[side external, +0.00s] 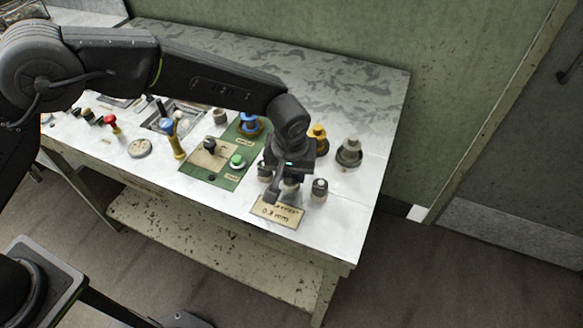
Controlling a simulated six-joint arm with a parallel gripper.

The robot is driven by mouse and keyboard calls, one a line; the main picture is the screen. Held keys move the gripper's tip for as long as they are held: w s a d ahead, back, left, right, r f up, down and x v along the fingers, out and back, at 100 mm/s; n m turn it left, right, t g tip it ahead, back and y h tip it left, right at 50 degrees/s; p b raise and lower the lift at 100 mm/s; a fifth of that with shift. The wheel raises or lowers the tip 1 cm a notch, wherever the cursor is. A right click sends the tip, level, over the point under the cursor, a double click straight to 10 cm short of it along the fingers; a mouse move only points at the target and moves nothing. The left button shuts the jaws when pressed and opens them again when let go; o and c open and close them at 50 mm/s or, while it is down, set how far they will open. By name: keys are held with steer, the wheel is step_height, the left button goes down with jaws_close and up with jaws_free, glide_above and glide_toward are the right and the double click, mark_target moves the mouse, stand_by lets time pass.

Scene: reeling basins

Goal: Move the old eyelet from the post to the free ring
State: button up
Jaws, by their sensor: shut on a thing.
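My gripper (281,190) points down over the right part of the table, just behind a tan label (275,212) that reads 0.3 mm. Its jaws are shut on a small grey piece, mostly hidden by the fingers; I cannot tell for sure that it is the old eyelet. A short grey piece with a pale top (320,188) stands just right of my gripper. A yellow-topped piece (318,138) and a grey piece on a dark round base (349,152) stand behind it. I cannot tell which of these are the post and the free ring.
A green panel (205,186) left of my gripper carries a black knob (210,145), a green button (237,160) and a blue-topped piece (250,124). The table's back right (345,95) is clear.

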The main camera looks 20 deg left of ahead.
steer(key=shift+f, duration=0.35)
stand_by(0.8)
steer(key=o, duration=1.5)
steer(key=shift+r, duration=3.5)
